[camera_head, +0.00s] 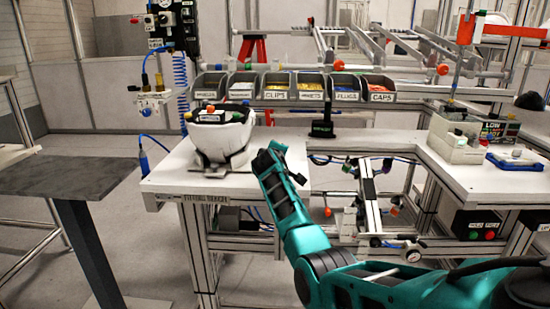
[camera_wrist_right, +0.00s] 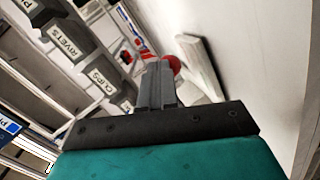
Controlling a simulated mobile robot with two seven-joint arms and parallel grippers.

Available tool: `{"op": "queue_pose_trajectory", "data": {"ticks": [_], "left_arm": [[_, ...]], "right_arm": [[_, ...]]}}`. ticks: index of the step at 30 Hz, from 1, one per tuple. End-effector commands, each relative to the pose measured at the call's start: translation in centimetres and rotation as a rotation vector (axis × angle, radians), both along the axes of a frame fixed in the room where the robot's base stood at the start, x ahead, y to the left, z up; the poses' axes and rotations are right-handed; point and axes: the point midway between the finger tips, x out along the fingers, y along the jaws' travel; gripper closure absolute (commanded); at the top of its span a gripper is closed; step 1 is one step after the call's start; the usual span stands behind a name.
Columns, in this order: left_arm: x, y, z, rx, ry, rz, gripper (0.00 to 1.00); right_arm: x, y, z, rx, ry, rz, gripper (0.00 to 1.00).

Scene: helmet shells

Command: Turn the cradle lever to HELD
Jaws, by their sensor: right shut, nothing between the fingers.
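A white helmet shell (camera_head: 222,138) with a dark opening sits on its stand on the left of the white workbench. I cannot tell which part is the cradle lever, and no HELD marking is readable. My teal right arm reaches up from the lower right, its end just right of the shell. In the right wrist view my right gripper (camera_wrist_right: 158,66) is shut and empty. Its contact with anything cannot be told. My left gripper is not in view.
Labelled parts bins (camera_head: 305,85) line the back of the bench, also seen in the right wrist view (camera_wrist_right: 65,42). A dark tabletop (camera_head: 70,175) stands at left. A grey box (camera_head: 460,140) and blue tray (camera_head: 515,160) sit at right. The bench's front left is clear.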

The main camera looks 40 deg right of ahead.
Motion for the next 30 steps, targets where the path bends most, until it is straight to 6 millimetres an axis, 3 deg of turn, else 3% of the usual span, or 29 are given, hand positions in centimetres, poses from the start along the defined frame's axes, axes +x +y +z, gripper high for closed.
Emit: {"op": "queue_pose_trajectory", "data": {"ticks": [11,30], "left_arm": [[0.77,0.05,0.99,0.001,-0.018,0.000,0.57],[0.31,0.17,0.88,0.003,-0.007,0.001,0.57]], "right_arm": [[0.00,-1.20,-0.03,0.000,0.000,-0.001,1.00],[-0.02,-1.27,0.07,0.000,0.002,0.000,1.00]]}}
